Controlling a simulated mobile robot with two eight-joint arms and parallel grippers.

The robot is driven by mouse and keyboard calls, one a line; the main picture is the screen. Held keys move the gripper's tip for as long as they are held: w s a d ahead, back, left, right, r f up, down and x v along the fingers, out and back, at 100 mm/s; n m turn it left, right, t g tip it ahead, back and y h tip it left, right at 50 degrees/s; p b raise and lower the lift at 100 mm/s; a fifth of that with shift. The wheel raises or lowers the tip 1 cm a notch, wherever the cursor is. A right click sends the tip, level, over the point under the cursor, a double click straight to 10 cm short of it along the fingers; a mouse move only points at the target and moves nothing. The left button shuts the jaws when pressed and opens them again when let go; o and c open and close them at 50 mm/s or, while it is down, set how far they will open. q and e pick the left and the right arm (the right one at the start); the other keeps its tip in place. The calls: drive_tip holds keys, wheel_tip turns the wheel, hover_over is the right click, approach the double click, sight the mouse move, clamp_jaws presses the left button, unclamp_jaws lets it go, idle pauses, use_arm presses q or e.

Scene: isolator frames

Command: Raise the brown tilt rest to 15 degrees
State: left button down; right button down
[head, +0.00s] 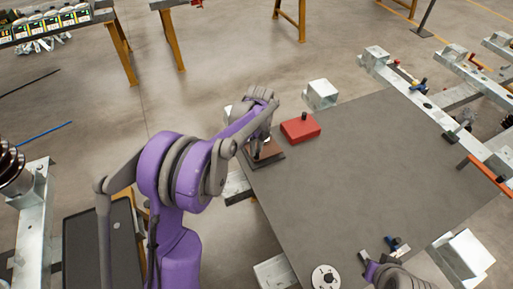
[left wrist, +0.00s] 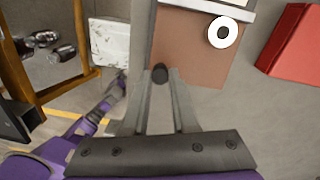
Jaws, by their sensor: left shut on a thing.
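The brown tilt rest (head: 270,151) sits at the left corner of the grey table top, its brown plate over a dark base. In the left wrist view its brown plate (left wrist: 192,52) fills the upper middle, with a white disc with a dark centre near its far right corner. My left gripper (head: 257,152) reaches down to the rest's near left edge. In the left wrist view its fingers (left wrist: 166,76) are shut on a small black knob (left wrist: 160,72) at the plate's near edge. The plate's angle cannot be read. My right gripper (head: 368,264) is partly in view at the bottom.
A red block (head: 301,127) with a black knob lies just right of the rest; it also shows in the left wrist view (left wrist: 294,42). A white round disc (head: 325,277) and a blue-handled clamp (head: 394,244) are at the near edge. The table's middle (head: 370,165) is clear.

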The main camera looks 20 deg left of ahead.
idle(0.3)
use_arm(q)
drive_tip(key=shift+w+a+r+g+h, duration=0.25)
drive_tip(key=shift+r+g+h, duration=0.05)
drive_tip(key=shift+r, duration=0.05)
drive_tip(key=c, duration=0.7)
unclamp_jaws()
drive_tip(key=shift+r, duration=0.1)
wheel_tip(320, 180, up, 11)
drive_tip(key=w, duration=0.1)
drive_tip(key=shift+f, duration=0.2)
drive_tip(key=shift+a, duration=0.1)
